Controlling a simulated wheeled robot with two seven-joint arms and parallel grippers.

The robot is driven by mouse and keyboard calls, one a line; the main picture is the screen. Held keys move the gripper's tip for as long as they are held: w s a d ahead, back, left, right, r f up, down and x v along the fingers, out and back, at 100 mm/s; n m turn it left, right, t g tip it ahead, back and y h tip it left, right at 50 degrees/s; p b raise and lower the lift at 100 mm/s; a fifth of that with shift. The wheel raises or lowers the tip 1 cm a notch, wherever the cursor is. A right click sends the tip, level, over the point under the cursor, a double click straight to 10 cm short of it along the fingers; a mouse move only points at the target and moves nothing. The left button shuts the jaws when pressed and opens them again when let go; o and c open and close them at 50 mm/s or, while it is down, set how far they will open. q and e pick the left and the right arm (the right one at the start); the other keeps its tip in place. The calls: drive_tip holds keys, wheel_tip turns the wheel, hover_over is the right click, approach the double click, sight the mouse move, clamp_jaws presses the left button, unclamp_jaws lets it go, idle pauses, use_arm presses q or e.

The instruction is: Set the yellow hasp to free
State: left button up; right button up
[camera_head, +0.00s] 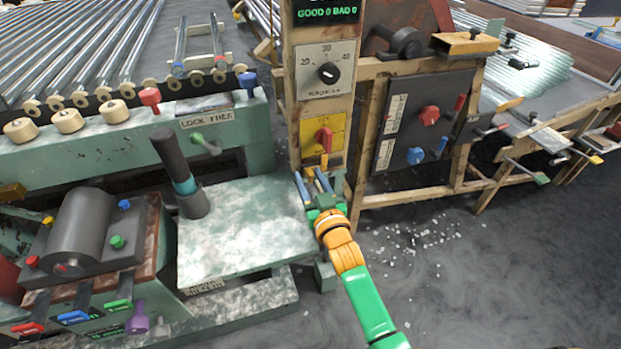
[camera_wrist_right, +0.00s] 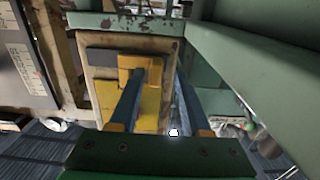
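The yellow hasp (camera_wrist_right: 128,64) shows in the right wrist view as an orange-yellow piece on a yellow plate, beside a dark grey plate on a pale wooden face. I cannot read its setting. In the head view a small yellow-orange piece (camera_head: 324,160), seemingly the hasp, shows on the post just above my right fingertips. My right gripper (camera_head: 311,176) is open, its two blue fingers apart with nothing seen held between them. In the wrist view one fingertip overlaps the hasp's lower part; I cannot tell if they touch. My left gripper is not in view.
A yellow panel with a red knob (camera_head: 324,138) and a grey dial (camera_head: 327,72) are above on the post. A pale green table (camera_head: 245,235) is close on the left. A dark panel (camera_head: 420,120) with red and blue knobs is to the right. Glass bits lie on the floor.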

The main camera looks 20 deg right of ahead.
drive_tip(key=shift+d, duration=0.1)
drive_tip(key=shift+s, duration=0.3)
drive_tip(key=s+p, duration=0.1)
drive_tip(key=s, duration=0.5)
drive_tip(key=shift+s, duration=0.25)
